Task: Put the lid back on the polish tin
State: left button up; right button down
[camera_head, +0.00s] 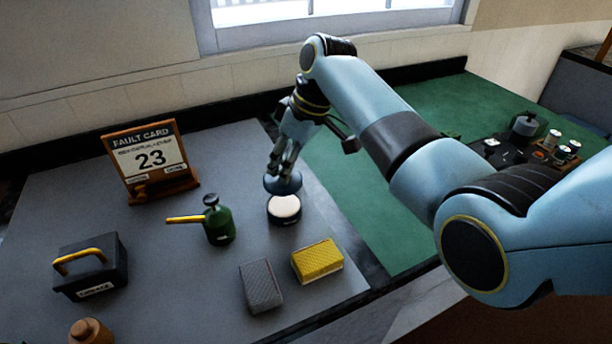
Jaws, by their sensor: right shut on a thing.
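The polish tin (284,211) stands open on the grey bench top, a dark round tin with a pale cream top surface. My right gripper (281,174) is directly above and slightly behind it, pointing down. It is shut on the lid (283,185), a dark blue-grey disc. The lid is close above the tin's far edge and overlaps it in the picture; whether they touch I cannot tell. The lid looks roughly level. My left gripper is not in view.
A green oil can (218,222) with a yellow spout stands left of the tin. A yellow sponge (317,261) and a grey block (261,285) lie in front. A fault card stand (150,162), a black toolbox (90,267) and a wooden knob (90,331) are further left.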

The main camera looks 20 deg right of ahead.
jog(key=shift+b+x, duration=0.8)
notch_tip(320, 180, down, 3)
jog(key=b, duration=0.3)
jog(key=shift+s+d+b, duration=0.15)
jog(key=shift+b, duration=0.2)
jog(key=shift+f, duration=0.65)
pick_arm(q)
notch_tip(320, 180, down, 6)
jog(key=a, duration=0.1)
pick_arm(e)
jog(key=shift+f, duration=0.3)
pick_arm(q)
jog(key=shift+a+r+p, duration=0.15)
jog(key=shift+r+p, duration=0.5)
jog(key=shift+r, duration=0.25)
pick_arm(e)
jog(key=shift+r, duration=0.1)
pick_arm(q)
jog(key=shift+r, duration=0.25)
pick_arm(e)
jog(key=shift+f, duration=0.25)
pick_arm(q)
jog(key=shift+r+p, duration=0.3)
jog(key=shift+p, duration=0.25)
